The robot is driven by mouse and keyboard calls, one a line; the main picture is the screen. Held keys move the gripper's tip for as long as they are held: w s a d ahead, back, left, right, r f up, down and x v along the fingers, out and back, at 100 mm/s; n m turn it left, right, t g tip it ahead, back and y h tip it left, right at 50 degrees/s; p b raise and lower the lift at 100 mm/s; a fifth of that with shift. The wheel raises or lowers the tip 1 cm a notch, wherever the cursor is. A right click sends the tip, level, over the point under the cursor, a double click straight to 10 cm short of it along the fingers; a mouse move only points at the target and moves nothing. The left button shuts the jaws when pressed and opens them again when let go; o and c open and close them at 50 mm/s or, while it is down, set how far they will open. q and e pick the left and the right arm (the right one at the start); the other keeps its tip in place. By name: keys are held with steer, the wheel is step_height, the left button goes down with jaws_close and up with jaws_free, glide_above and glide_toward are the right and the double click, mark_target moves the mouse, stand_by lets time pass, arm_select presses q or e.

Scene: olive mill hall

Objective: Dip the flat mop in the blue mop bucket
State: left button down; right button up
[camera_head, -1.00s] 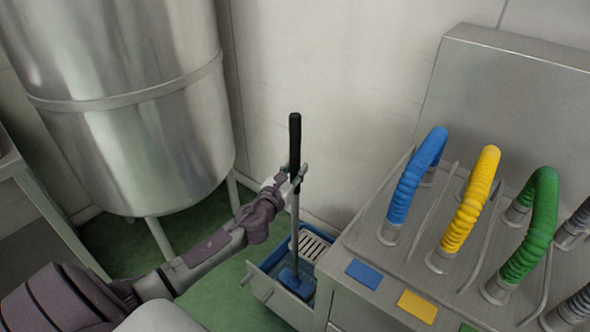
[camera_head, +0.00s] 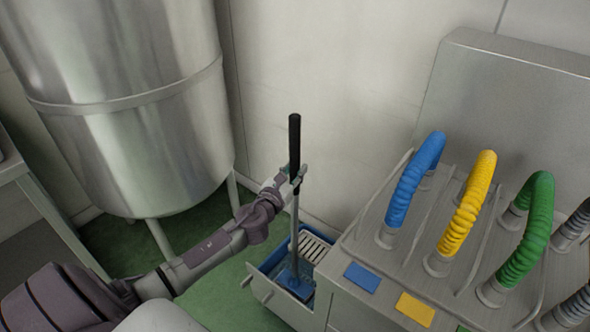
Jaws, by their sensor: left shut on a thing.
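The flat mop (camera_head: 294,215) stands nearly upright, with a black grip at the top and a grey pole below. Its blue head (camera_head: 294,281) is down inside the blue mop bucket (camera_head: 268,262), beside the pale slotted wringer. The bucket sits at the left end of the steel station, partly hidden behind a grey front panel. How deep the head sits in the bucket is hard to tell. My right gripper is not in view.
The steel station (camera_head: 390,285) fills the right, with blue (camera_head: 413,180), yellow (camera_head: 468,205) and green (camera_head: 527,230) hoses on top. A large steel tank (camera_head: 130,110) stands on legs at the left. The green floor (camera_head: 215,290) is clear left of the bucket.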

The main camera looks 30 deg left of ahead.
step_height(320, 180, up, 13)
steer(key=p, duration=1.1)
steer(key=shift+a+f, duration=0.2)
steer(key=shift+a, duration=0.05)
